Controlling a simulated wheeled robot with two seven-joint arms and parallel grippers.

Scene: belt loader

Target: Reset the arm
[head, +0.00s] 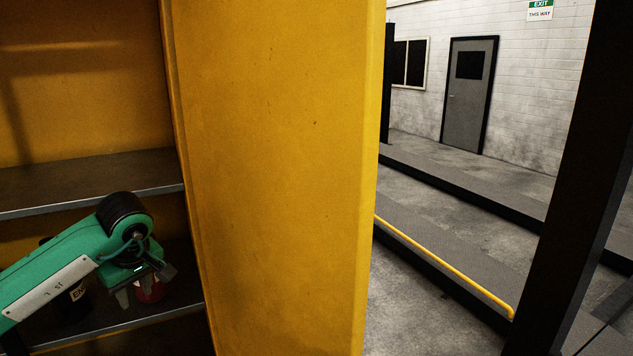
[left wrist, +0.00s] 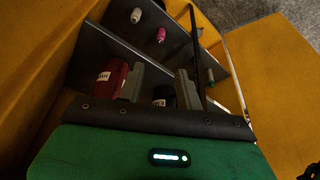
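My left gripper (head: 143,284) reaches into the yellow cabinet (head: 275,170), over its lower shelf. In the left wrist view its two fingers (left wrist: 160,88) stand apart, so it is open. A red can (left wrist: 109,80) with a pale label stands just outside the left finger. A dark can (left wrist: 163,96) shows between the fingers, and I cannot tell how far below them it is. In the head view a red item (head: 151,290) shows behind the fingers, and a dark labelled can (head: 74,298) is partly hidden by my arm. My right gripper is in neither view.
The cabinet's grey upper shelf (head: 90,180) lies above my left gripper. The open door stands right beside it. Small white (left wrist: 136,15) and pink (left wrist: 161,35) bottles stand on another shelf. Beyond are a yellow rail (head: 445,262) and a grey door (head: 468,95).

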